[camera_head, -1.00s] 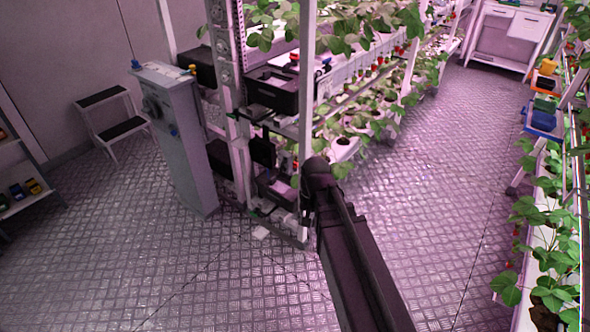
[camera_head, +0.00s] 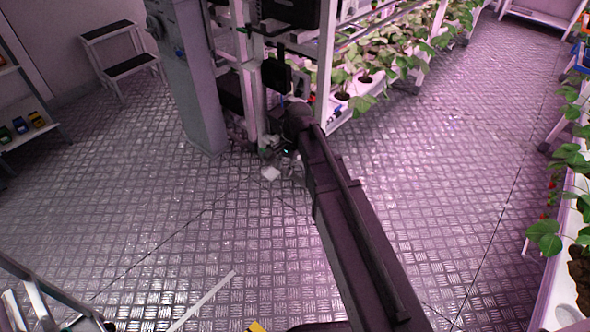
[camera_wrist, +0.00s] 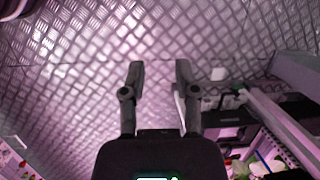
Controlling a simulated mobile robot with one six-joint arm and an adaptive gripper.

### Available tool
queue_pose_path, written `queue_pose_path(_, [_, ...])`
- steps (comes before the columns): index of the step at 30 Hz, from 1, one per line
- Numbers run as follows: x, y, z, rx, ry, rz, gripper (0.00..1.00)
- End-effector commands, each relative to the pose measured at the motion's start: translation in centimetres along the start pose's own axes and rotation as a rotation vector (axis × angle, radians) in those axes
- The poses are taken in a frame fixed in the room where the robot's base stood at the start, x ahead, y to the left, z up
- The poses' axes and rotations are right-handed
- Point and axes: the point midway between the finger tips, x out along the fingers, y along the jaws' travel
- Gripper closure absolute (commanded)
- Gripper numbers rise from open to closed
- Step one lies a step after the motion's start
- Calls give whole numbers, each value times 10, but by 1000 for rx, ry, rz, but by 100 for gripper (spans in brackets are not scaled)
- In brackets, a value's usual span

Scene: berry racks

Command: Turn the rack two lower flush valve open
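The rack's lower end (camera_head: 262,105) stands at the upper middle of the head view. The fingers appear apart from the green fitting.
A grey cabinet (camera_head: 188,85) stands left of the rack, with a step stool (camera_head: 122,52) behind it. A small white block (camera_head: 271,173) lies on the floor by the rack. Planted troughs (camera_head: 565,270) line the right. The metal floor between is clear.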

Motion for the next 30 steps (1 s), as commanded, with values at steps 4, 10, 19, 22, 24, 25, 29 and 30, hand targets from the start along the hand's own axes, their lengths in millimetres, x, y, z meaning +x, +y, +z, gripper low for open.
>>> queue_pose_path(4, [41, -16, -6, 64, -25, -4, 60])
queue_pose_path(10, [82, -36, -7, 154, -61, -5, 60])
queue_pose_path(19, [130, -60, -7, 270, -109, 0, 60])
queue_pose_path(22, [138, -65, -6, 294, -117, 2, 60])
queue_pose_path(24, [141, -67, -5, 305, -121, 3, 60])
queue_pose_path(25, [142, -68, -5, 309, -122, 3, 60])
queue_pose_path(29, [142, -69, -4, 315, -125, 4, 60])
queue_pose_path(30, [142, -69, -4, 316, -125, 4, 60])
